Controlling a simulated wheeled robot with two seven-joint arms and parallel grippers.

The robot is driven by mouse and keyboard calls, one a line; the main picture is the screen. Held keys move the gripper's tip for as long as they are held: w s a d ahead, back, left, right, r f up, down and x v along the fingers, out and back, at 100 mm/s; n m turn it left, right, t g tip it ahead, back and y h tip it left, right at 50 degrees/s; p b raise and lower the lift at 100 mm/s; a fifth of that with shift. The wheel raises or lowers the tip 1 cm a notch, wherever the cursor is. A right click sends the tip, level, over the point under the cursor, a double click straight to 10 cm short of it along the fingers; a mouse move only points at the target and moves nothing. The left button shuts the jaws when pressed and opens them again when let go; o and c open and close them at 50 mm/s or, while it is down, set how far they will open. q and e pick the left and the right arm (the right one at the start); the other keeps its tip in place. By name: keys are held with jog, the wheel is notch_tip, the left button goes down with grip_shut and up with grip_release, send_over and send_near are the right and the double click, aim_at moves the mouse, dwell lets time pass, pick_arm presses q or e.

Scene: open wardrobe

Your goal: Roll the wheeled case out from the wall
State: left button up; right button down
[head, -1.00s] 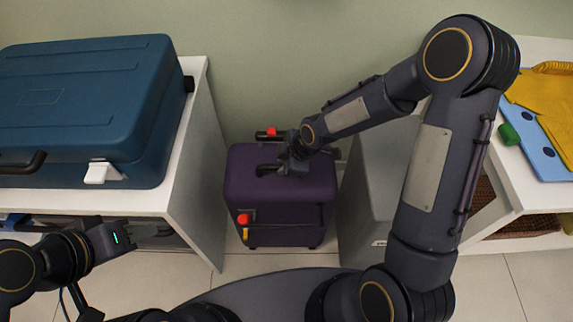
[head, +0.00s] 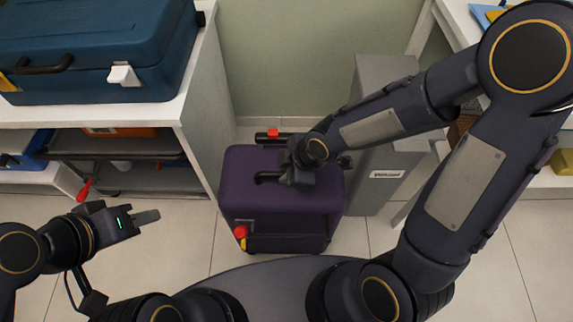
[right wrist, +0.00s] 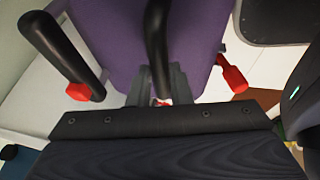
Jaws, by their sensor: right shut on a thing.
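The purple wheeled case (head: 285,215) stands upright on the floor between a white shelf unit and a grey box, its front beyond the shelf's front edge. A black carry handle (head: 268,177) is on its top, and a black bar with a red button (head: 272,134) is at its back. My right gripper (head: 292,174) is shut on the carry handle. The right wrist view shows the handle (right wrist: 157,40) running down between the fingers, with purple case top (right wrist: 195,45) around it. My left gripper (head: 146,217) is empty, left of the case; its finger gap is unclear.
A blue case (head: 90,50) lies on the white shelf unit (head: 190,105) at left. A grey box (head: 380,150) stands close on the right. Bare floor (head: 190,235) shows left of the case, and some floor shows behind it.

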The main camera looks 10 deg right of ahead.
jog(key=shift+s+a, duration=0.1)
jog(key=shift+s, duration=0.2)
jog(key=c, duration=1.3)
grip_release()
jog(key=shift+s, duration=0.1)
jog(key=shift+r, duration=0.45)
jog(key=p+v, duration=0.4)
jog(key=v, duration=0.3)
